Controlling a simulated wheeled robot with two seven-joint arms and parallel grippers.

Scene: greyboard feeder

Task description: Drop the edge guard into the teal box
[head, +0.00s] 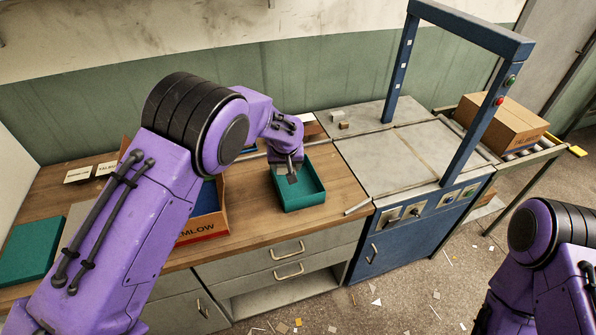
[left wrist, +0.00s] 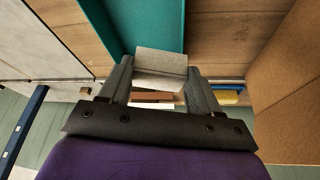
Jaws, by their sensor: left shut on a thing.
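The edge guard (left wrist: 161,68) is a short, pale grey folded piece. It is held between the fingertips of my left gripper (left wrist: 160,82), which is shut on it. In the head view the left gripper (head: 291,172) hangs over the teal box (head: 312,203), an open tray on the wooden bench, with the edge guard above its inside. The teal box also shows at the top of the left wrist view (left wrist: 150,20). My right gripper is out of view; only part of the right arm shows at lower right.
A cardboard carton (head: 205,230) stands left of the teal box, partly behind my left arm. A pale strip (head: 357,207) lies by the bench's right end. The blue machine frame (head: 460,150) rises to the right. Another teal item (head: 28,252) is at far left.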

